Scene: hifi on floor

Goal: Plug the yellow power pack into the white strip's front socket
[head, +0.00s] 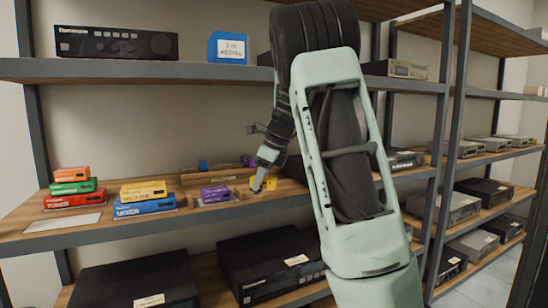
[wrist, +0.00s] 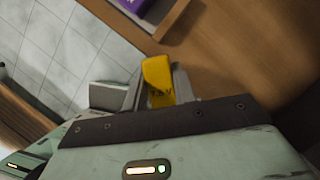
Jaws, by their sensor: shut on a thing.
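The yellow power pack (wrist: 157,75) is between the fingers of my gripper (wrist: 160,95) in the wrist view, with dark markings near its lower end. In the head view my gripper (head: 259,184) reaches down to the middle shelf, shut on the yellow power pack (head: 270,183), close to the shelf's front edge. I cannot tell whether the pack touches the shelf. I cannot make out the white strip or its front socket in either view; my arm hides part of the shelf.
Left of my gripper on the middle shelf (head: 110,229) stand a purple box (head: 214,194), a yellow box (head: 143,190) on a blue one, and a stack of orange, green and red boxes (head: 73,188). A wooden tray (head: 215,174) lies behind.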

